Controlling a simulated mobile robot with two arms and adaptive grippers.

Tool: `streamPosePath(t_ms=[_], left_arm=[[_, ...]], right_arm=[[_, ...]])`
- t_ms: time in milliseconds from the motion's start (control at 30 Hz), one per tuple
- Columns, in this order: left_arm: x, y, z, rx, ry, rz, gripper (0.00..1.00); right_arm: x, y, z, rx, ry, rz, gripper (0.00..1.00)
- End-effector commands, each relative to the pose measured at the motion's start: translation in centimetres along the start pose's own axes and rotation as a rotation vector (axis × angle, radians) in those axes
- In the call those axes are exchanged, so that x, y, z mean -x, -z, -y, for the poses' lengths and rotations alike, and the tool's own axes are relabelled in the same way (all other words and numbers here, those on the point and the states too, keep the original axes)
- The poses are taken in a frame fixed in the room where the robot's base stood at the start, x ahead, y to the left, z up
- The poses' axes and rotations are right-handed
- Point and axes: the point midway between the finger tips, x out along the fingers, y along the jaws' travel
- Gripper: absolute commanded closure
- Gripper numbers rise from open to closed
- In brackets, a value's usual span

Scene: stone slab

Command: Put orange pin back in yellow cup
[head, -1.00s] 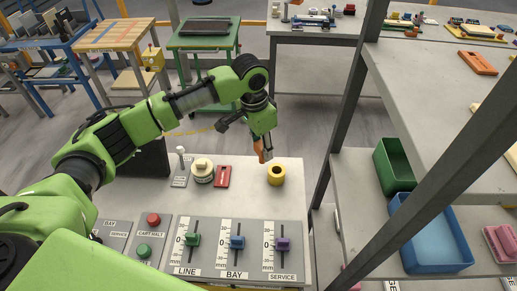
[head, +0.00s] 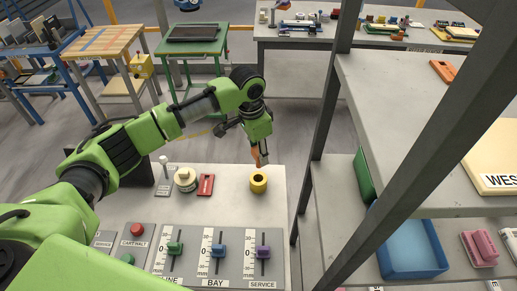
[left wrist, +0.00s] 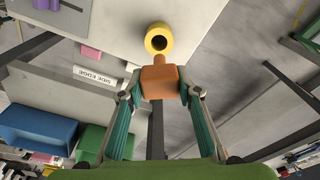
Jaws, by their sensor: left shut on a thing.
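The yellow cup (head: 258,186) stands upright on the grey slab, its dark opening facing up. It also shows in the left wrist view (left wrist: 149,43). My left gripper (head: 258,151) is shut on the orange pin (head: 256,158), which points down just behind and above the cup in the head view. In the left wrist view the pin's wide orange body (left wrist: 160,81) sits between the two fingers, and its narrow end overlaps the cup's near rim. I cannot tell whether pin and cup touch. My right gripper is not in view.
A red block (head: 206,185) and a round cream part (head: 185,180) stand left of the cup. Sliders (head: 218,250) line the slab's front. A dark shelf post (head: 322,145) rises close on the right, with a blue bin (head: 413,262) beyond.

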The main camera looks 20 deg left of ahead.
Motion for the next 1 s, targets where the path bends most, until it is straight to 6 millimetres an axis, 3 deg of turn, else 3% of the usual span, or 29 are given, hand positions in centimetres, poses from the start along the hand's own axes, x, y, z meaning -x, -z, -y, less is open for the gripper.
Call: streamPosePath(t_ms=[367,1000], left_arm=[[-3.4,-0.4,-0.1,0.001,-0.002,0.002,0.96],[-8.5,-1.1,-0.1,0.000,-0.002,0.001,0.96]], right_arm=[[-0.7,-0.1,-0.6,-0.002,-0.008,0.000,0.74],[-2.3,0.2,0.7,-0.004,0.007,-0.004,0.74]])
